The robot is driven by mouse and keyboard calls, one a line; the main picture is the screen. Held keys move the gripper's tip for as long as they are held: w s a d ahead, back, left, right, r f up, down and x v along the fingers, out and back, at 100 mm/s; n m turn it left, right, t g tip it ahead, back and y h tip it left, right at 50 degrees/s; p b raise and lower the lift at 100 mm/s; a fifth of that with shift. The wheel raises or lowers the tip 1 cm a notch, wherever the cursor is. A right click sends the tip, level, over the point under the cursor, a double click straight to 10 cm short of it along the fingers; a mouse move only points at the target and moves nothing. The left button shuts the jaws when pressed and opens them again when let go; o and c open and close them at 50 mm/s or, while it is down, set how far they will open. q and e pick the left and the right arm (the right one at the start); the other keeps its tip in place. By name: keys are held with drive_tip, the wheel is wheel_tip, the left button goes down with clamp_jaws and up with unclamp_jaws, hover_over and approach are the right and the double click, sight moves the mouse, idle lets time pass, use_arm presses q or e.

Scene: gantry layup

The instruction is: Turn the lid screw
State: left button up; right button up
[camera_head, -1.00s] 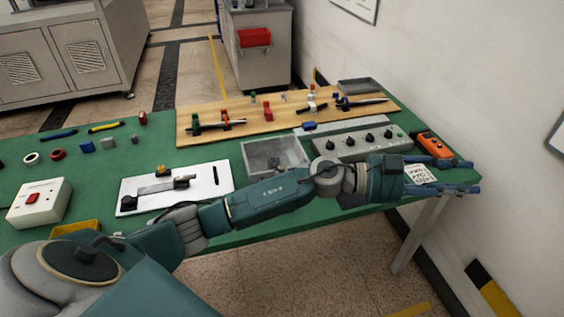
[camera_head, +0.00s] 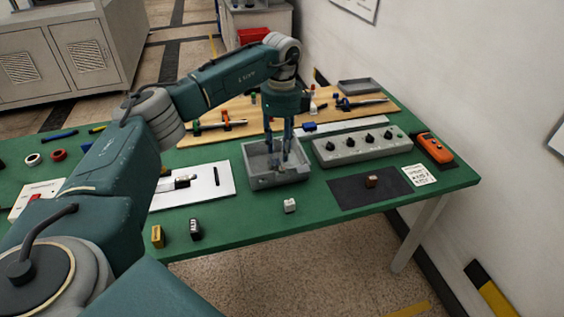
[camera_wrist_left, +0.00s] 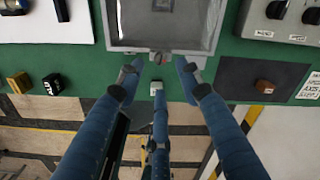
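A grey box (camera_head: 262,179) with a pale rim stands on the green table, and its near part shows at the top of the left wrist view (camera_wrist_left: 125,47). A small fitting (camera_wrist_left: 160,57), possibly the lid screw, sits at the middle of its near edge in the left wrist view; I cannot make out its details. My left gripper (camera_head: 280,161) points down over the box in the head view. Its blue fingers are spread apart and empty in the left wrist view (camera_wrist_left: 158,74), on either side of the fitting. Contact with the box cannot be told. My right gripper is not in view.
A grey knob panel (camera_head: 350,150) stands right of the box. A dark mat (camera_head: 350,194) with a brown block (camera_head: 371,181) lies right-front. A small white block (camera_head: 290,205) lies before the box. A wooden board (camera_head: 225,112) with tools is behind.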

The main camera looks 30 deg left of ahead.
sight(282, 168)
use_arm(q)
wheel_tip(282, 168, down, 7)
drive_tip(key=shift+r+p, duration=0.1)
drive_tip(key=shift+p, duration=0.45)
clamp_jaws()
